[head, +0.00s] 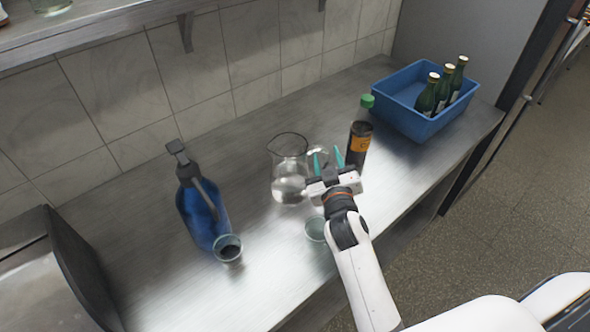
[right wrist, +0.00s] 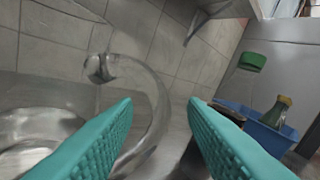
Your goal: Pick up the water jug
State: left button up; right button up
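The water jug (head: 287,178) is clear glass, upright on the steel counter, with some water low inside. Its curved handle points right, toward my right gripper. My right gripper (head: 327,158) is open, its teal fingers close to the handle side of the jug. In the right wrist view the handle (right wrist: 160,99) arcs behind the left finger and into the gap between the open fingers (right wrist: 161,101). I cannot tell how deep it sits between them. Nothing is gripped. My left gripper is not in view.
A small glass (head: 315,229) is in front, beside my arm. A blue pump bottle (head: 203,215) and another glass (head: 228,249) stand left. A blue crate (head: 400,118) holds green bottles.

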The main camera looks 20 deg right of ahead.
jog(key=shift+x, duration=0.9)
grip_shut()
dwell(0.6)
jog(key=shift+r, duration=0.15)
